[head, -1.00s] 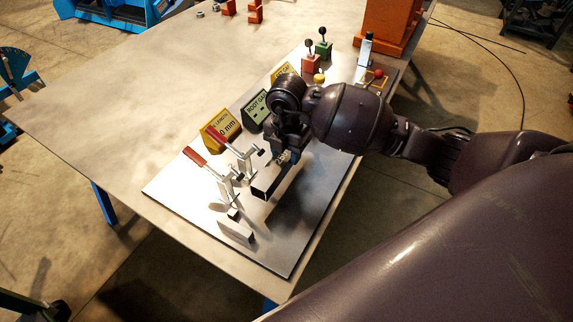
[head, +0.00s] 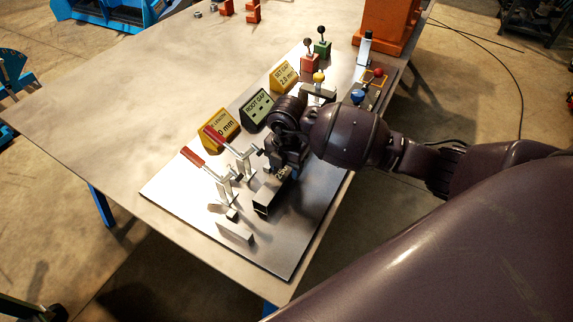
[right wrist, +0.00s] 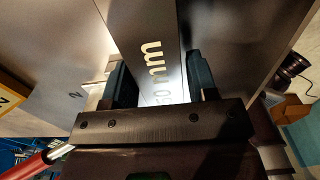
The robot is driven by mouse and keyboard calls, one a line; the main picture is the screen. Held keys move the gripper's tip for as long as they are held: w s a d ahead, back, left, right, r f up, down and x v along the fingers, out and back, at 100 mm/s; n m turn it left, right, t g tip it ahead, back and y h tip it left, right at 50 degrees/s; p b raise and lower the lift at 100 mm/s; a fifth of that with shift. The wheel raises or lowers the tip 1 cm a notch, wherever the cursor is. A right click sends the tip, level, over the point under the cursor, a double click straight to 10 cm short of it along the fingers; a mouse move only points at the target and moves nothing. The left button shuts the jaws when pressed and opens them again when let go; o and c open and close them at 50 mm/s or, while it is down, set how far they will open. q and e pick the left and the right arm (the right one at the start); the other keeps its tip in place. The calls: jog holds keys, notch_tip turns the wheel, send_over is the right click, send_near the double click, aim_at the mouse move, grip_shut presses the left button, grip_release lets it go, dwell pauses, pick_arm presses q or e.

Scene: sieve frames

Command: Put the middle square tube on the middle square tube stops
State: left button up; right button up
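My right gripper (head: 280,168) is over the fixture plate, shut on a grey square tube (head: 266,204). The tube's open end points toward the lower left, close to the plate; I cannot tell if it touches. In the right wrist view the fingers (right wrist: 162,84) lie on both sides of the tube (right wrist: 150,45), which has "mm" lettering. A small metal block (head: 232,214) and an upright metal plate (head: 236,233) stand just beyond the open end. I cannot tell which parts are the middle stops. My left gripper is not in view.
Two red-handled clamps (head: 194,157) stand left of the tube. Knobbed parts (head: 358,97) and an orange block (head: 385,25) stand farther back. The table (head: 120,105) is clear at left.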

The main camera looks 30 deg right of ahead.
notch_tip(320, 180, up, 12)
jog(key=p, duration=0.2)
dwell(0.5)
jog(key=shift+s, duration=0.1)
dwell(0.4)
